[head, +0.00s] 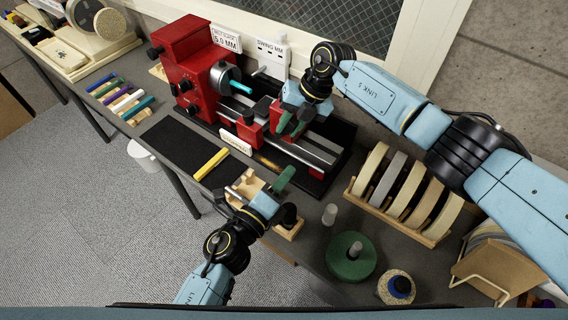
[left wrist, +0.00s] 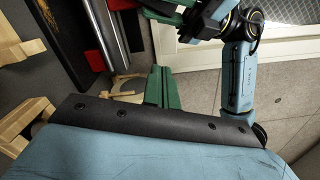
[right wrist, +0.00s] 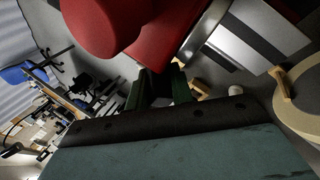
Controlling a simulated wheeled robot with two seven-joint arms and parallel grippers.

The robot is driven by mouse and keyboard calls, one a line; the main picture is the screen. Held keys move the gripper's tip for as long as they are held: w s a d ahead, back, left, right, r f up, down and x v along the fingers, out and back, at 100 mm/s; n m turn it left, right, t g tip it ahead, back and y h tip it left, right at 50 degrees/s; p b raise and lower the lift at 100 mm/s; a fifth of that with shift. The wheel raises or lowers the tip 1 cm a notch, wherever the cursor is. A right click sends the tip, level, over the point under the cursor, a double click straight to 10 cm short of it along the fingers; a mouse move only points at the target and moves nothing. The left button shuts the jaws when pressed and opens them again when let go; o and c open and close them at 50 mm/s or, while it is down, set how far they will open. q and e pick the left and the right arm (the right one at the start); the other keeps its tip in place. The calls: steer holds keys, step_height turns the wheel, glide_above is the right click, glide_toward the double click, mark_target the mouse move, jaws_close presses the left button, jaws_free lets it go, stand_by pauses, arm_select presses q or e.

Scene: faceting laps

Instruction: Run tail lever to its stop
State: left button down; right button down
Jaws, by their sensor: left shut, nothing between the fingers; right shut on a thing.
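A red lathe (head: 185,62) stands on the bench, with a teal piece (head: 241,87) at its chuck. Its red tailstock (head: 250,130) sits on silver rails and fills the top of the right wrist view (right wrist: 175,35). My right gripper (head: 287,122) is at the right of the tailstock. Its green fingers (right wrist: 157,88) are shut on a dark part just below the red body, which appears to be the tail lever; the fingers hide most of it. My left gripper (head: 284,178) is shut and empty, in front of the lathe; its fingers also show in the left wrist view (left wrist: 158,88).
A wooden rack of several discs (head: 402,225) stands right of the lathe. A green disc with a post (head: 351,258) is near the bench front.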

mark_target(293, 127)
arm_select(q)
steer(key=w+d+r, duration=0.1)
steer(key=w+d, duration=0.1)
steer(key=w, duration=0.7)
steer(key=shift+w+r, duration=0.25)
steer(key=shift+w, duration=0.1)
steer(key=shift+w+a+r, duration=0.45)
steer(key=shift+w+a, duration=0.1)
steer(key=shift+a, duration=0.1)
arm_select(e)
steer(key=c, duration=1.7)
jaws_free()
steer(key=o, duration=0.5)
steer(key=shift+d, duration=0.1)
steer(key=shift+c, duration=0.2)
arm_select(q)
steer(key=shift+s+d, duration=0.1)
steer(key=shift+d, duration=0.05)
